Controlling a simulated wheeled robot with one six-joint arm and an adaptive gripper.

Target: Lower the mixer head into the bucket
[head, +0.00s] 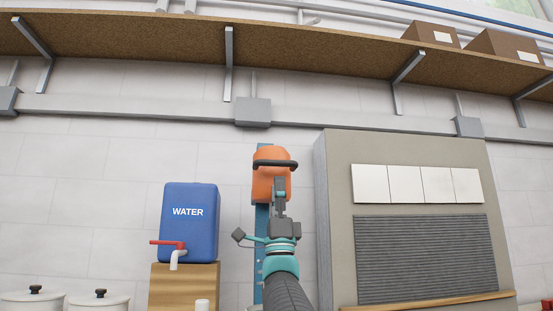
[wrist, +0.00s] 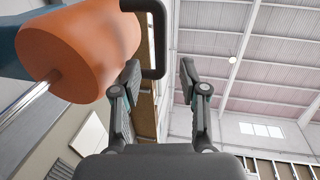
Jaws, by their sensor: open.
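The mixer head is an orange, rounded body (head: 265,180) with a dark bar handle (head: 276,163) across its front. It sits high on a blue upright column (head: 260,225). In the wrist view the orange head (wrist: 85,45) fills the upper left, with a metal shaft (wrist: 28,98) coming out of it. My gripper (head: 279,184) is just below the handle in the head view. In the wrist view my gripper (wrist: 158,75) is open, and the handle (wrist: 158,35) shows between and beyond its fingertips. I cannot tell whether they touch. The bucket is not in view.
A blue water container (head: 188,235) with a red-handled tap stands on a wooden block (head: 165,287) to the left. A beige panel (head: 415,148) with white tiles stands close on the right. A wooden shelf (head: 130,42) runs above. White lidded pots (head: 98,302) are at lower left.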

